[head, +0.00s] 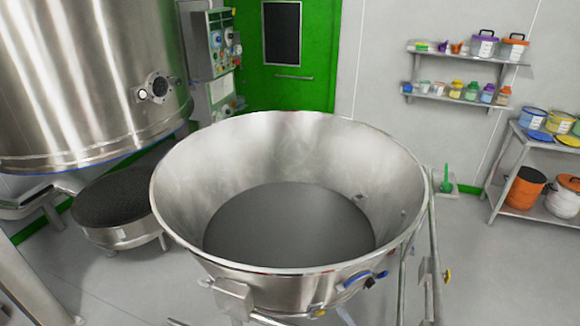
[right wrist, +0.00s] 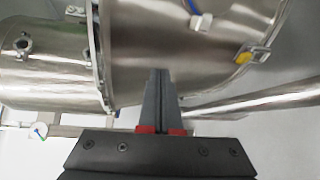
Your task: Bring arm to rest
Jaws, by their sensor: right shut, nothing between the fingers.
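My right gripper (right wrist: 161,78) shows in the right wrist view, its two dark fingers pressed together with nothing between them. Red pads show at the finger bases. The fingers point toward the outer wall of a steel vessel (right wrist: 180,50); whether they touch it I cannot tell. In the head view I cannot clearly make out my right gripper. My left gripper is not in view.
A large open steel bowl (head: 290,262) with dark contents fills the middle. A steel tank (head: 80,70) and a round black-topped container (head: 112,235) stand left. Shelves (head: 450,97) and a rack (head: 510,165) with tubs stand right. Bare floor (head: 490,270) lies at the lower right.

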